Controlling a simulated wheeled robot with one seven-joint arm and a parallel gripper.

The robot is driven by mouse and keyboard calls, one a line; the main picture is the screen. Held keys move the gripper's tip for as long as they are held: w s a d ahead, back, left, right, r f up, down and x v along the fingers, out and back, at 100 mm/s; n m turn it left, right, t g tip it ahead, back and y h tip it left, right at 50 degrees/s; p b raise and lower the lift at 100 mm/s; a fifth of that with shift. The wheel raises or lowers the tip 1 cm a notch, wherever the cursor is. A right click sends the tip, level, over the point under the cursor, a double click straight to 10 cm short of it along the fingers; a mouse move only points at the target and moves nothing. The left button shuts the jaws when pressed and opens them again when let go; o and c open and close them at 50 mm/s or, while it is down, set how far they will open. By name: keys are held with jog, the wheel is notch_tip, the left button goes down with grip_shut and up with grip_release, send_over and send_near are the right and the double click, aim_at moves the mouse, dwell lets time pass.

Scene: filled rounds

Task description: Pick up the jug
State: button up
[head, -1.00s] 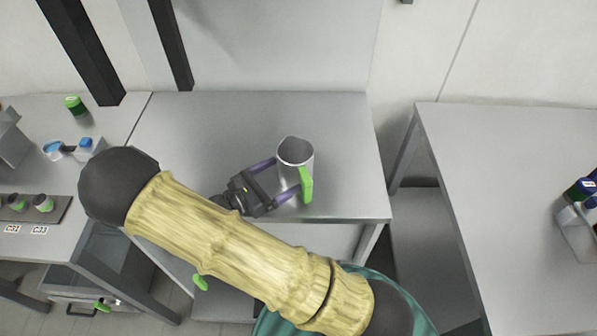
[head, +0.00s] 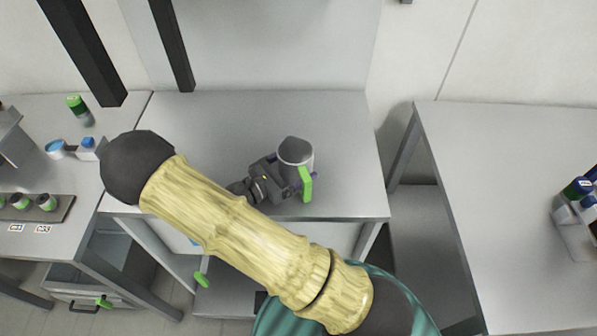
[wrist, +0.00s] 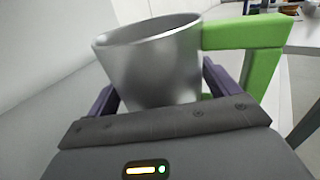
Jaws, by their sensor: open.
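The jug (head: 297,152) is a grey metal vessel with a bright green handle (head: 306,184). It stands upright on the middle grey table (head: 215,118), near the table's right front part. My gripper (head: 292,172) is open, with its fingers on either side of the jug's body. In the wrist view the jug (wrist: 155,72) fills the space ahead of the palm, and purple fingers show to its left and right. The green handle (wrist: 245,36) extends to the right, above the right finger. The fingertips are mostly hidden behind the jug, and I cannot tell whether they touch it.
Another grey table (head: 500,150) stands at the right across a gap, with blue-capped bottles in a holder (head: 577,235) at its edge. A left bench holds a green-capped jar (head: 78,108) and a rack of small containers (head: 35,206). The middle table is otherwise clear.

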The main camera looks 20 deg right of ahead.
jog(key=c, duration=0.8)
jog(key=shift+r, duration=0.1)
jog(key=shift+r, duration=0.3)
notch_tip(320, 180, up, 9)
jog(key=shift+r, duration=0.15)
